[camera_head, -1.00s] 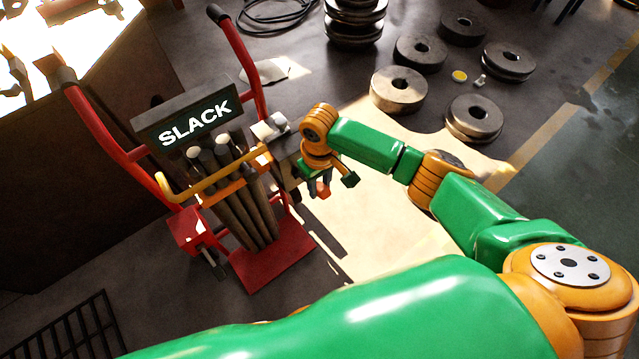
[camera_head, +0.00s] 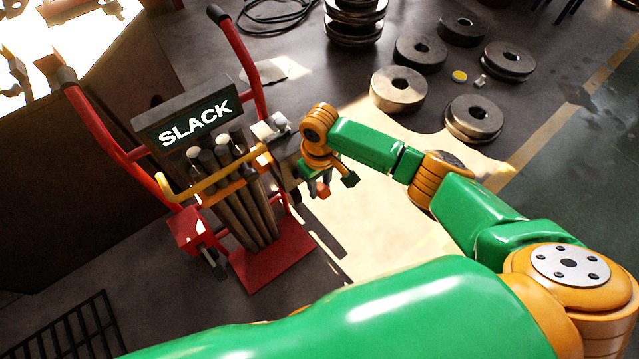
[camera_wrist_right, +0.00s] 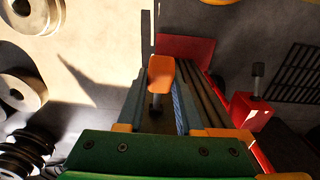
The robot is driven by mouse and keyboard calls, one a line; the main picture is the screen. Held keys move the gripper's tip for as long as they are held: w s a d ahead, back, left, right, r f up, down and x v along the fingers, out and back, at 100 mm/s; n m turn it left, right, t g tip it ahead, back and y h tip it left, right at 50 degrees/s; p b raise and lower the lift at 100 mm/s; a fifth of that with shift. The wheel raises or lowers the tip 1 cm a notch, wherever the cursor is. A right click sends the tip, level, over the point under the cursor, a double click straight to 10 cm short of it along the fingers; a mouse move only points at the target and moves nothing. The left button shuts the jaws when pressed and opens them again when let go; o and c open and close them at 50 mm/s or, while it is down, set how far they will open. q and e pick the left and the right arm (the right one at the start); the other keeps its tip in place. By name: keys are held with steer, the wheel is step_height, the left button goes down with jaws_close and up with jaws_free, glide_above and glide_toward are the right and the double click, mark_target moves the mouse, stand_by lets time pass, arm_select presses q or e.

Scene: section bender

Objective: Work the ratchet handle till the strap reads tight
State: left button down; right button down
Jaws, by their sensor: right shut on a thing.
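A red hand truck (camera_head: 268,262) stands at left centre in the head view, holding a bundle of dark bars (camera_head: 256,218) with an orange strap (camera_head: 222,194) around them. The dark sign (camera_head: 190,116) above the bars reads SLACK. The ratchet handle has an orange grip (camera_wrist_right: 161,73) on a grey shaft, seen in the right wrist view. My right gripper (camera_head: 317,187) is at the truck's right side, shut on that handle, with a finger on each side. The orange grip also shows small in the head view (camera_head: 323,191). The ratchet body is mostly hidden. My left gripper is not in view.
Several heavy metal rings (camera_head: 398,89) lie on the floor at the upper right, with a stack (camera_head: 354,22) behind. A dark grate (camera_head: 78,330) lies at lower left. A bright table (camera_head: 75,45) is at upper left. Open floor (camera_head: 370,225) lies right of the truck.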

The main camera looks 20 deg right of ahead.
steer(key=shift+s+t+p, duration=0.15)
steer(key=shift+t+p, duration=0.15)
steer(key=shift+p, duration=0.2)
steer(key=shift+s+d+f+t+y+p, duration=0.25)
steer(key=shift+s+f+t+y+p, duration=0.2)
steer(key=shift+f+t+p, duration=0.55)
step_height(320, 180, down, 9)
steer(key=t+y+b, duration=0.3)
steer(key=t+b, duration=0.5)
steer(key=b, duration=0.2)
steer(key=shift+f+t, duration=0.15)
steer(key=shift+t, duration=0.25)
steer(key=c, duration=0.6)
jaws_free()
steer(key=shift+w+a, duration=0.1)
steer(key=shift+o, duration=0.2)
